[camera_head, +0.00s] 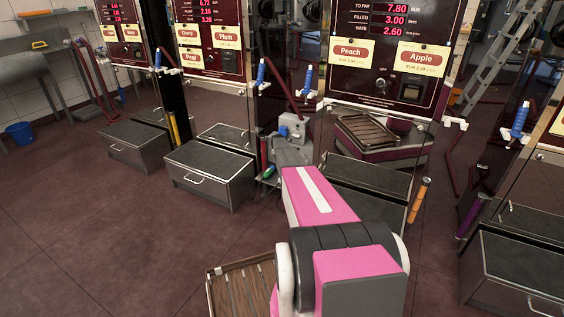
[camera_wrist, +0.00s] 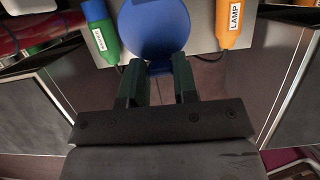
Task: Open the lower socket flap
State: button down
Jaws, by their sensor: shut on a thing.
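A round blue flap (camera_wrist: 153,28) shows at the top middle of the wrist view, in front of a light grey panel. My gripper (camera_wrist: 161,72) points at it, and its two dark green fingers are shut on the flap's narrow lower edge. I cannot tell from this close view whether this is the lower or the upper flap, nor how far it stands open. The socket behind it is hidden. In the head view my arm reaches between two pumps, and my wrist covers the fingers and most of the socket.
A green plug (camera_wrist: 102,32) is left of the flap and an orange plug labelled LAMP (camera_wrist: 229,22) is right of it, both close to my fingers. Dark step boxes (camera_head: 210,172) stand before the pumps.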

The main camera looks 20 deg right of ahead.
dwell(0.4)
jog(key=c, duration=0.9)
grip_release()
jog(key=shift+r, duration=0.1)
jog(key=v, duration=1)
jog(key=shift+r, duration=0.35)
